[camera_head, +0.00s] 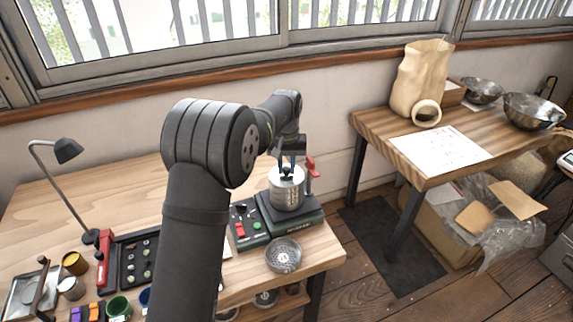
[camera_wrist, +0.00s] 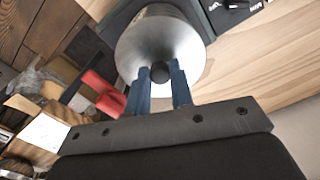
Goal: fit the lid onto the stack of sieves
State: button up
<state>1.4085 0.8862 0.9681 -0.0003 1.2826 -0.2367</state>
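The stack of sieves (camera_head: 287,194) is a silver cylinder standing on a dark shaker base near the right end of the left table. The lid (camera_wrist: 160,38) is shiny round metal with a small black knob (camera_wrist: 160,72). My gripper (camera_head: 287,168) points down over the stack. In the wrist view its two blue fingers (camera_wrist: 160,78) stand either side of the knob, which fills the gap, so it looks shut on the lid. The lid's rim against the stack is not clear, so I cannot tell whether it is seated.
A red-handled part (camera_head: 311,166) rises close to the stack's right side. A control panel (camera_head: 248,226) lies left of it, and a round perforated metal dish (camera_head: 284,254) lies in front. A lamp (camera_head: 68,150) stands far left. A second table (camera_head: 450,160) is at right, across a floor gap.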

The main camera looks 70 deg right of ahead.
aim_at(286, 169)
jog(key=shift+o, duration=0.8)
notch_tip(286, 169, up, 11)
dwell(0.6)
jog(key=shift+f, duration=4.25)
